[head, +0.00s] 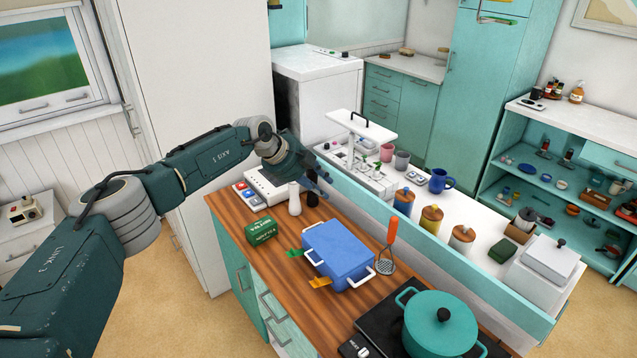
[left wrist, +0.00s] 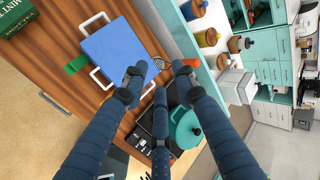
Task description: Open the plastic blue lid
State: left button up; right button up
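The blue lid (head: 338,245) tops a box with white handles on the wooden counter. It looks shut and lies flat. It also shows in the left wrist view, where the blue lid (left wrist: 113,45) is at the upper left. My left gripper (head: 318,188) is above the counter, behind and left of the box, apart from the lid. In the left wrist view, the fingers of my left gripper (left wrist: 159,78) are spread with nothing between them. My right gripper is not in view.
A green box (head: 261,231) stands left of the blue-lidded box. An orange-handled masher (head: 390,240) is close on its right. A teal pot (head: 440,320) sits at the front right. Several canisters (head: 431,219) line the white shelf behind a raised teal edge.

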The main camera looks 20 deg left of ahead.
pick_arm(q)
jog(key=shift+s+a+r, duration=0.1)
jog(key=shift+s+r, duration=0.05)
jog(key=shift+r, duration=0.3)
jog(key=v, duration=1.2)
